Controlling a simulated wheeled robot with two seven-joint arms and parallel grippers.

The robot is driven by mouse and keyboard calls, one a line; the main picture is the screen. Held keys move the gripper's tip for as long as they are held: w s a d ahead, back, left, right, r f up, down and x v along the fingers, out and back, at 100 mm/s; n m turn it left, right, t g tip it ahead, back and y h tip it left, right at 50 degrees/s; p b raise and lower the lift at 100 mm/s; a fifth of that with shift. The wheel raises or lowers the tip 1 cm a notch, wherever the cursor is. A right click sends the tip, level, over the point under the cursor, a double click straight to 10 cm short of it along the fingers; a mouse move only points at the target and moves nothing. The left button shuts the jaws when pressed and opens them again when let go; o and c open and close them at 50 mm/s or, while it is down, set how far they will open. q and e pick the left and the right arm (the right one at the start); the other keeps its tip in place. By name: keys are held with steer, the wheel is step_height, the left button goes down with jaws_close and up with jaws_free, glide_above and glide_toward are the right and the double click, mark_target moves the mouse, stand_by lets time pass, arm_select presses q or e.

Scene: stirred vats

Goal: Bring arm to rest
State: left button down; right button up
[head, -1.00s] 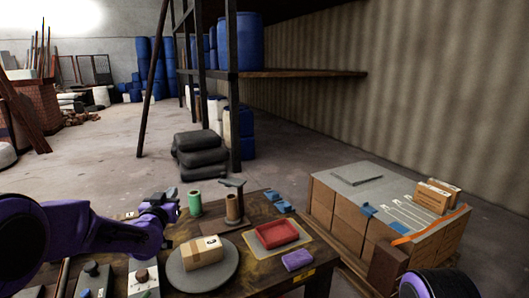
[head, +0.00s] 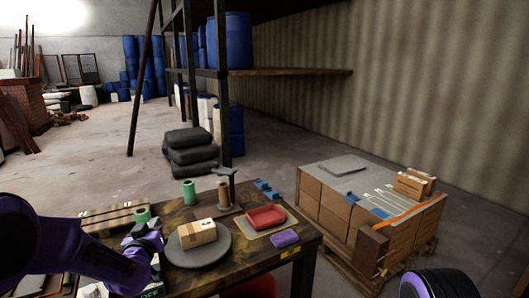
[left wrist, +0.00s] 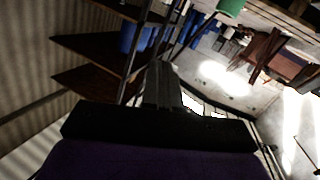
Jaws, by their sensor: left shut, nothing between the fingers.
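My left arm comes in from the left of the head view, low over the near left part of the wooden table (head: 294,255). My left gripper (head: 150,238) is beside the round grey disc (head: 205,259), on its left. In the left wrist view the dark fingers of my left gripper (left wrist: 165,82) are together, with nothing seen between them. The wrist is tilted, and that view takes in the shelf and the warehouse floor. My right arm shows only as a dark and purple link at the bottom right of the head view; its gripper is not in view.
A taped cardboard box (head: 197,233) sits on the disc. Near it are a red tray (head: 265,217), a purple block (head: 285,239), a green spool (head: 189,192) and a brown spool (head: 224,194). A pallet of cartons (head: 335,208) stands to the right.

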arm_select(q)
steer(key=s+f+g, duration=0.1)
steer(key=s+f, duration=0.1)
steer(key=f, duration=0.2)
steer(key=s+f+n+g, duration=0.1)
steer(key=s+f, duration=0.2)
steer(key=f, duration=0.2)
steer(key=s+d+f+g+b, duration=0.1)
steer(key=s+f, duration=0.2)
steer(key=f, duration=0.2)
steer(key=shift+s+n, duration=0.25)
steer(key=shift+n, duration=0.15)
steer(key=s+f+g+b, duration=0.1)
steer(key=s+f+g, duration=0.2)
steer(key=s+f, duration=0.5)
steer(key=s+f+g+b, duration=0.1)
steer(key=s+f+g, duration=0.3)
steer(key=s, duration=1.3)
steer(key=s+f+n+g+y+b, duration=0.1)
steer(key=s+f+g, duration=0.2)
steer(key=s+f, duration=0.9)
steer(key=shift+s+d+f+b, duration=0.15)
steer(key=shift+s+f+b, duration=0.2)
steer(key=shift+f, duration=0.15)
